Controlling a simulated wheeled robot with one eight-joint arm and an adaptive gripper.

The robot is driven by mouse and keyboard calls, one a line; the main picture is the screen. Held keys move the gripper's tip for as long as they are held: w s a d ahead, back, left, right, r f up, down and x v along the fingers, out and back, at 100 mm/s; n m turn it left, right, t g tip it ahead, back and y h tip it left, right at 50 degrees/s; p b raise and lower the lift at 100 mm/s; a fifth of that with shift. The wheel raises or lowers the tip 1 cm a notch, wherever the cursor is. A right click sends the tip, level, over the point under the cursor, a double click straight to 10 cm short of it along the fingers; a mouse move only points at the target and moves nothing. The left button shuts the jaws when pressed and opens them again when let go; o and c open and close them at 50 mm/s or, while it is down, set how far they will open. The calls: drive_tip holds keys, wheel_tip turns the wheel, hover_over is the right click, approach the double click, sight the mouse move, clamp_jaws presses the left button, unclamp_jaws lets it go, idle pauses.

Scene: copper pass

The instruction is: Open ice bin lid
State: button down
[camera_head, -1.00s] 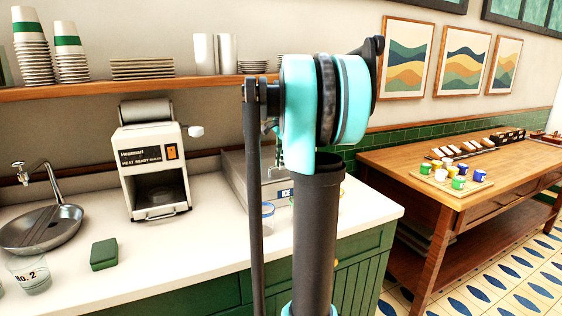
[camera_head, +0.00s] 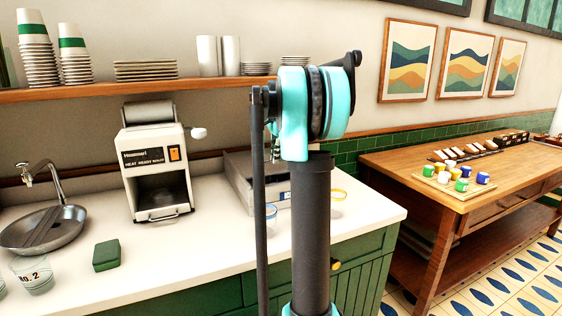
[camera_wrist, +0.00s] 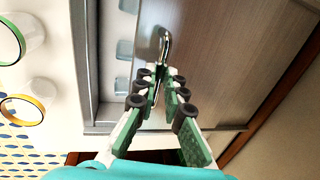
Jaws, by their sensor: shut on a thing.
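The metal ice bin (camera_head: 240,178) stands on the white counter, mostly hidden behind my arm in the head view. In the wrist view, its brushed-metal lid (camera_wrist: 225,60) fills the right side, with a bent metal handle (camera_wrist: 166,42) near its left edge. My gripper (camera_wrist: 160,73) is shut on the handle. To the left of the lid edge, a strip of the bin's inside is uncovered, with pale bluish cubes (camera_wrist: 125,50) in it. My gripper is hidden in the head view.
Clear cups with green (camera_wrist: 12,40) and yellow (camera_wrist: 22,110) rims stand beside the bin. A white machine (camera_head: 155,165), green sponge (camera_head: 106,255) and sink (camera_head: 45,230) are to the left. A wooden table (camera_head: 420,172) with small cups is to the right.

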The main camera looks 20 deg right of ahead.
drive_tip(key=w, duration=0.9)
drive_tip(key=shift+a, duration=0.15)
drive_tip(key=c, duration=1.6)
unclamp_jaws()
wheel_tip(320, 180, up, 12)
drive_tip(key=s, duration=0.2)
drive_tip(key=shift+s, duration=0.15)
drive_tip(key=shift+f, duration=0.1)
